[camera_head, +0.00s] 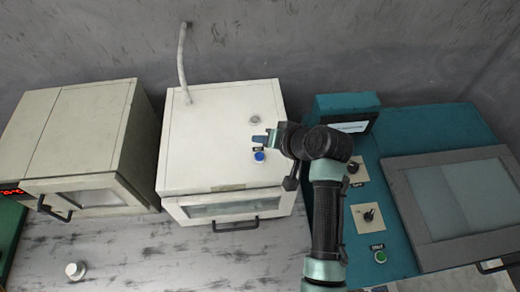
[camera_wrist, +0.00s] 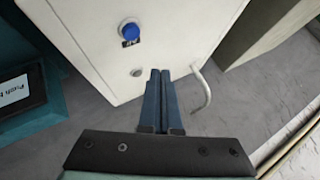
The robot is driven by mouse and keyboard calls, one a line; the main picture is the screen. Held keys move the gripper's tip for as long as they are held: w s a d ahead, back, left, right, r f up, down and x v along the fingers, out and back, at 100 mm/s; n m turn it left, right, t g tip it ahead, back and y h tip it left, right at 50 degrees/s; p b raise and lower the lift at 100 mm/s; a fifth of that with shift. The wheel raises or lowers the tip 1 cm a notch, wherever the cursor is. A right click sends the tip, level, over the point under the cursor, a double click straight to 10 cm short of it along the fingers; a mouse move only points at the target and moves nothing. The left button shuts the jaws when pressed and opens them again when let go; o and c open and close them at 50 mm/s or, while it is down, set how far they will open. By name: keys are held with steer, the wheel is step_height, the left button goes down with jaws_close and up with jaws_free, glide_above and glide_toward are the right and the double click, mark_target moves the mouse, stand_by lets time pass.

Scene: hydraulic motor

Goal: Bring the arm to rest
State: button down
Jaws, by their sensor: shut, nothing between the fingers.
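My gripper (camera_head: 262,138) is over the top of the white cabinet (camera_head: 190,150) in the head view, close to a blue button (camera_head: 259,156). My arm reaches up from the lower right of that view. In the wrist view my gripper's two fingers (camera_wrist: 160,78) lie side by side, shut, with nothing between them. The blue button (camera_wrist: 129,32) shows beyond the fingertips and to their left, apart from them. The white cabinet's top (camera_wrist: 95,40) fills the upper middle of the wrist view.
A beige oven (camera_head: 80,140) with a red display stands at the left. A teal machine (camera_head: 400,130) with knobs, a green button (camera_head: 380,256) and a grey-framed window stands at the right. A bent pipe (camera_head: 182,60) rises from the white cabinet's back. A small white knob (camera_head: 75,270) sits on the worn bench.

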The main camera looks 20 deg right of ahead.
steer(key=shift+f, duration=0.1)
stand_by(0.3)
steer(key=shift+w+r, duration=0.25)
steer(key=w+a+r+n+t+h+b, duration=0.1)
steer(key=w+a+r+t+b, duration=0.15)
steer(key=r, duration=0.55)
steer(key=w+a+r+n+t+h+b, duration=0.1)
steer(key=w+a+r+n+t+b, duration=0.15)
steer(key=r, duration=0.55)
steer(key=w+a+r+t+h+b, duration=0.1)
steer(key=w+a+r+t+b, duration=0.2)
steer(key=r, duration=0.5)
steer(key=s+a+r+t+b, duration=0.2)
steer(key=s+a+r+t, duration=0.2)
steer(key=s+r, duration=0.6)
steer(key=s+a+r+n+t+b, duration=0.1)
steer(key=s+a+r+t, duration=0.3)
steer(key=s+r, duration=0.5)
step_height(320, 180, up, 3)
steer(key=t+b, duration=0.1)
steer(key=t, duration=0.1)
steer(key=shift+s+r+t, duration=0.15)
steer(key=shift+s+t, duration=0.25)
steer(key=shift+n, duration=0.25)
